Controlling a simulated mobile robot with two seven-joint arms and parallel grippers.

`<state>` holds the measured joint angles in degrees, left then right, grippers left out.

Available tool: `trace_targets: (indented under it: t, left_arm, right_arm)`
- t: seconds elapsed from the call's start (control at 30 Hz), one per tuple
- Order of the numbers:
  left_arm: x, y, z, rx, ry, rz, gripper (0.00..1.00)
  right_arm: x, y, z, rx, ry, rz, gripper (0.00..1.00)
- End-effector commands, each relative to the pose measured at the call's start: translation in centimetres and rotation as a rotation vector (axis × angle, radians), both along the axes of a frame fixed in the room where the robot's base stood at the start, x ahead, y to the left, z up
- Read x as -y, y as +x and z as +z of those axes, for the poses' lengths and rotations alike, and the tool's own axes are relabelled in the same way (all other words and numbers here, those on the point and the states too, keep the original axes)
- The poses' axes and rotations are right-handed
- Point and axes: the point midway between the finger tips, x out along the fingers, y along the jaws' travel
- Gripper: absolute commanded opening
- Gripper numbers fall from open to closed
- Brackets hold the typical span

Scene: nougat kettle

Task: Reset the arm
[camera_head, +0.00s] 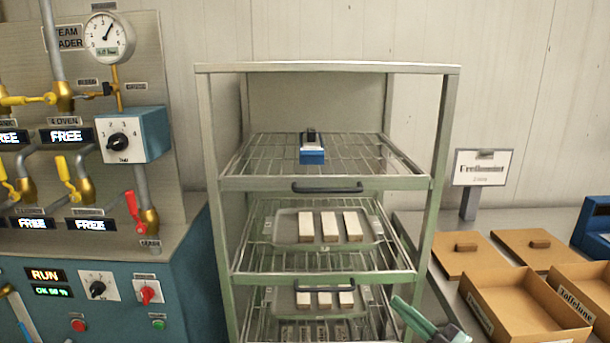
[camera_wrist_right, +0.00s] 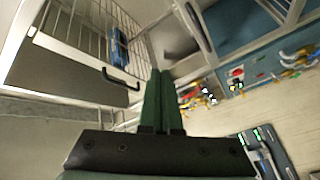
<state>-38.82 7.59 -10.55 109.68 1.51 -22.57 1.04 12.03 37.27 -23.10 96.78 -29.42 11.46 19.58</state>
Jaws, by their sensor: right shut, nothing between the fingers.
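My right gripper (camera_head: 412,318) shows at the bottom of the head view, in front of the lower right side of the rack. Its green fingers also show in the right wrist view (camera_wrist_right: 162,100). They are together and hold nothing. In the head view the gripper overlaps the rack's lower right corner; I cannot tell whether it touches. My left gripper is not in view.
A metal rack (camera_head: 440,130) holds wire shelves. A blue block-like item (camera_head: 312,155) sits on the top shelf. A tray (camera_head: 368,232) with white bars is below. A control panel (camera_head: 178,275) stands left, open cardboard boxes (camera_head: 520,335) right.

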Motion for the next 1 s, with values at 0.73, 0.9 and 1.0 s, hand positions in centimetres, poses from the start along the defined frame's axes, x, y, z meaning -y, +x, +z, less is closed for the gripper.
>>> trace_targets:
  t: [0.73, 0.9, 1.0]
  left_arm:
    - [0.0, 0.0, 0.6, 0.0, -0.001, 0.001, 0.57]
    - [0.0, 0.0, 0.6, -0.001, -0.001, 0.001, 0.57]
    - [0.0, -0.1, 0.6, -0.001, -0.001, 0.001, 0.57]
  right_arm:
    - [-2.4, -27.1, -28.3, -1.104, 0.525, -0.573, 0.0]
    - [-2.4, -27.6, -28.6, -1.119, 0.527, -0.579, 0.0]
    - [-2.4, -27.5, -28.6, -1.118, 0.527, -0.579, 0.0]
